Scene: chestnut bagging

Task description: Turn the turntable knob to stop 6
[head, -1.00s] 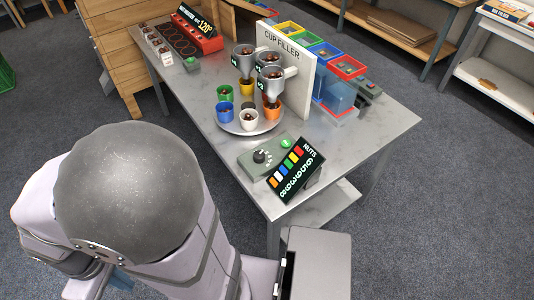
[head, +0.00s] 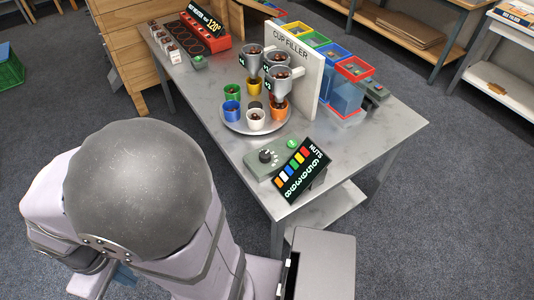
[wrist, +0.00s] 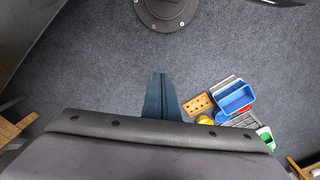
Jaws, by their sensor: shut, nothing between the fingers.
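The black turntable knob (head: 265,156) sits on a grey-green control box (head: 258,163) at the near edge of the metal table, beside a green button (head: 291,143). Its pointer is too small to read. The round turntable (head: 233,124) carries several coloured cups, including a blue cup (head: 231,111), a white cup (head: 256,120) and an orange cup (head: 279,108). My gripper (wrist: 160,78) shows in the wrist view with its blue fingers together and empty, above the carpet and well away from the knob.
The NUTS sign (head: 301,171) stands tilted close to the right of the knob box. The white CUP FILLER panel (head: 295,65) and its funnels rise behind the turntable. In the wrist view a blue bin (wrist: 235,98) and other items lie below.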

